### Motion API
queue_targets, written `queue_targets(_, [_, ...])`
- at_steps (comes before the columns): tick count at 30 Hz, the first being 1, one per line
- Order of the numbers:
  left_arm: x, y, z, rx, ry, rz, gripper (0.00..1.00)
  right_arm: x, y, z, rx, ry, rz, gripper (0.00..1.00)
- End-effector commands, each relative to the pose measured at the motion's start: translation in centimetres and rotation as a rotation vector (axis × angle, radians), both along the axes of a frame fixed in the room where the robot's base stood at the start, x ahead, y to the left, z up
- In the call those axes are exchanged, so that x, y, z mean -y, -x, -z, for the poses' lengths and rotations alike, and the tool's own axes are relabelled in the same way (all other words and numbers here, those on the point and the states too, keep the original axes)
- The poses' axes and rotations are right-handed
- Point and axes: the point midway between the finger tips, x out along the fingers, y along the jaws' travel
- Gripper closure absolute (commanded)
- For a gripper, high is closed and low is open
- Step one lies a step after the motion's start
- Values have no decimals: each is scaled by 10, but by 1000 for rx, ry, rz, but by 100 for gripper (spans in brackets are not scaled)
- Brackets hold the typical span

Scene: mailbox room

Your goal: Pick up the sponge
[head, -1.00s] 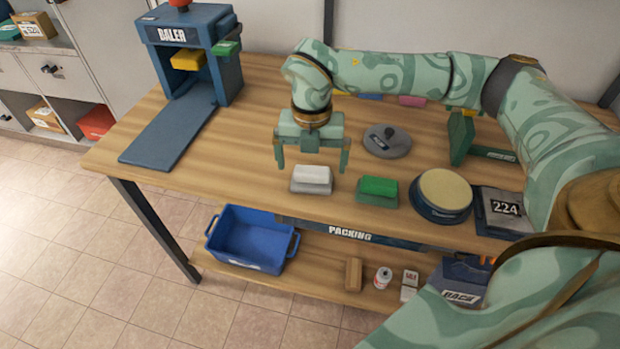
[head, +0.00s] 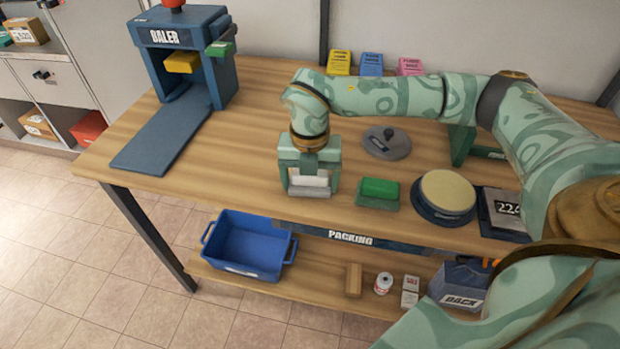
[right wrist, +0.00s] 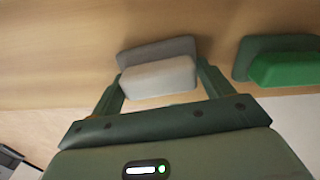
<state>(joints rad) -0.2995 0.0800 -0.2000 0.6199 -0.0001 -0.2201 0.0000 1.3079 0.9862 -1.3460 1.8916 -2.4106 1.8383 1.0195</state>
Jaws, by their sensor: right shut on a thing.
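A white sponge-like block (head: 310,182) sits on a grey base (head: 309,192) near the front edge of the wooden table. My right gripper (head: 310,188) is down over it, with one finger on each side, shut on the white block. In the right wrist view the white block (right wrist: 158,78) lies between the fingers, with the grey base (right wrist: 150,52) behind it. I cannot tell whether the block is lifted from the base. A similar green block (head: 380,188) on a green base stands just to the right. My left gripper is not in view.
A round tan pad in a dark blue dish (head: 446,193) and a scale (head: 503,212) stand further right. A grey disc with a knob (head: 386,142) lies behind. The blue baler (head: 188,60) is at back left. A blue bin (head: 248,245) is on the lower shelf.

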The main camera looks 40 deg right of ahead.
Motion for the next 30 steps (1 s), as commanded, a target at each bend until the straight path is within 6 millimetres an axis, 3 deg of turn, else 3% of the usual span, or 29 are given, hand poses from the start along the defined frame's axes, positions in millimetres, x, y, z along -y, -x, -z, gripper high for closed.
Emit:
queue_targets(5, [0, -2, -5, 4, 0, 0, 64, 0, 0, -10, 3, 0, 1, 43])
queue_targets(10, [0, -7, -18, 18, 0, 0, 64, 0, 0, -40, 6, -1, 0, 43])
queue_targets(18, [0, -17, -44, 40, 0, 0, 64, -28, 52, -102, 5, -1, -5, 43])
queue_targets(24, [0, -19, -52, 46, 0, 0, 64, -52, 96, -119, 2, -1, -5, 43])
queue_targets(30, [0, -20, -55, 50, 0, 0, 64, -64, 119, -129, 1, -1, -2, 43])
